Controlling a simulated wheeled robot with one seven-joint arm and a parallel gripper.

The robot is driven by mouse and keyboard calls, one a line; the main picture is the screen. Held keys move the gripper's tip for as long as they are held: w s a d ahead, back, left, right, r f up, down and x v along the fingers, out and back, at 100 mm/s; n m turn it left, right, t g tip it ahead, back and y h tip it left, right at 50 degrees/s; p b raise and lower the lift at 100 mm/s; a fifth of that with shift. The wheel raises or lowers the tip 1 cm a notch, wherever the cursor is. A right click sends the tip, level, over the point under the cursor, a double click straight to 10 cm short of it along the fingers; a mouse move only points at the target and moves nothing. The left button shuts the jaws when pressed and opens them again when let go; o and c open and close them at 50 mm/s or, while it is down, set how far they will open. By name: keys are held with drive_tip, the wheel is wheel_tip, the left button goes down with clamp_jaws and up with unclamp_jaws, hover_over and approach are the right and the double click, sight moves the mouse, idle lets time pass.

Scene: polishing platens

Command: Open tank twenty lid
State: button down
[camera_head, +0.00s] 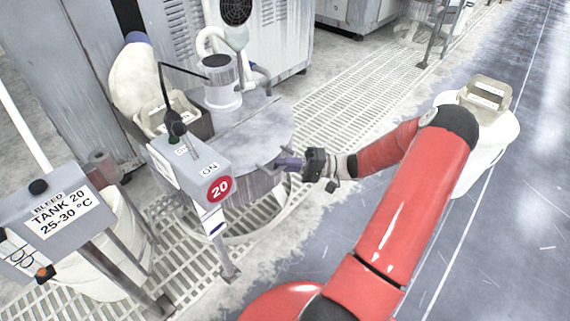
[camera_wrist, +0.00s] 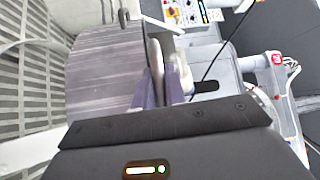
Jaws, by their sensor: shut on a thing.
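Tank twenty (camera_head: 262,188) is a round grey metal tank, with a red "20" disc (camera_head: 219,188) on the control box in front of it. Its flat grey lid (camera_head: 262,128) lies level on top and looks closed. My gripper (camera_head: 288,163) reaches in from the right at the lid's near right edge. In the wrist view my gripper (camera_wrist: 162,88) has its two purple-grey fingers shut on a pale upright lid handle (camera_wrist: 155,58). The handle is mostly hidden by my fingers in the head view.
A motor housing (camera_head: 221,82) and a beige bin (camera_head: 172,112) sit on or beside the lid. A "TANK 20" sign box (camera_head: 50,215) stands at left front. Open grating (camera_head: 345,95) lies behind, and clear floor (camera_head: 500,250) at right.

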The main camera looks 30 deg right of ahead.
drive_tip(key=w+a+r+m+g+h+p, duration=0.1)
drive_tip(key=w+r+m+h+p, duration=0.1)
drive_tip(key=r+p, duration=0.5)
drive_tip(key=w+a+r+m+g+h+p, duration=0.1)
drive_tip(key=w+r+m+g+h+p, duration=0.15)
drive_tip(key=r+p, duration=0.5)
drive_tip(key=w+a+r, duration=0.4)
drive_tip(key=w+r, duration=0.3)
drive_tip(key=w, duration=0.5)
drive_tip(key=shift+w+r+t+p, duration=0.2)
drive_tip(key=shift+r+t+p, duration=0.1)
drive_tip(key=shift+t+p, duration=0.1)
drive_tip(key=c, duration=1.5)
unclamp_jaws()
drive_tip(key=shift+o, duration=0.2)
